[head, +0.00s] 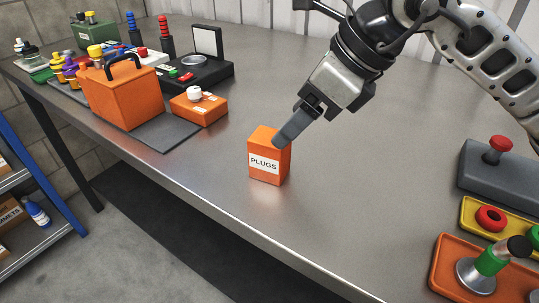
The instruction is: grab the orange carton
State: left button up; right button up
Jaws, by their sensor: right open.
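The orange carton (257,165), labelled PLUGS, stands upright on the grey metal table near its front edge. My right gripper (284,138) comes down from the upper right, with its fingers at the carton's top right edge. One finger overlaps the carton's right side in the picture; I cannot tell whether it touches. The jaws are open, and the second finger is hard to make out. My left gripper is not in view.
An orange case with a black handle (120,93) and a small orange box with a white knob (199,108) stand to the left. A grey block with a red knob (500,170), a yellow tray (472,216) and an orange tray (445,267) lie at the right. The table around the carton is clear.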

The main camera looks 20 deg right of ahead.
aim_at(270, 146)
jog(key=x, duration=0.7)
jog(key=shift+s+a+f, duration=0.15)
jog(key=shift+a, duration=0.1)
jog(key=shift+c, duration=0.3)
jog(key=c, duration=1.2)
